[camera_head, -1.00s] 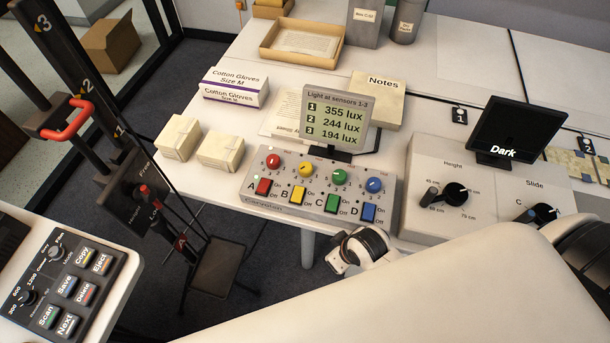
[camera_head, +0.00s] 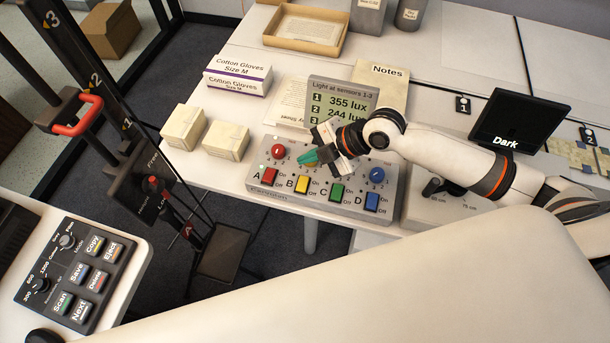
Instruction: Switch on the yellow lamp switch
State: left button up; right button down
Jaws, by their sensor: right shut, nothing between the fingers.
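The yellow switch (camera_head: 302,185), marked B with On and Off labels, sits on the front of the grey lamp console (camera_head: 255,186), between the red switch (camera_head: 268,177) and the green switch (camera_head: 336,193). My right gripper (camera_head: 308,158) is shut and empty, its teal fingertips pointing left above the console, behind the yellow switch in the picture. It appears apart from the switch. It hides the yellow and green knobs. The lux display (camera_head: 343,93) shows 355 and 244; its third line is hidden. My left gripper is not in view.
The blue switch (camera_head: 371,202), red knob (camera_head: 278,151) and blue knob (camera_head: 376,175) are close by. Two small boxes (camera_head: 226,141) stand left of the console. The Notes sheet (camera_head: 390,75) lies behind the display. A dark screen (camera_head: 518,122) reads "Dark".

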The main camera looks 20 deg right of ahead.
jog(key=shift+f, duration=0.15)
jog(key=b, duration=0.8)
send_near(299, 178)
jog(key=x, duration=0.5)
jog(key=shift+a+r, duration=0.3)
jog(key=shift+a, duration=0.1)
dwell(1.0)
jog(key=shift+w+f, duration=0.1)
jog(key=shift+f, duration=0.35)
jog(key=shift+f+b, duration=0.35)
jog(key=shift+b, duration=0.15)
jog(key=shift+r, duration=0.1)
dwell(0.5)
jog(key=shift+r+p, duration=0.75)
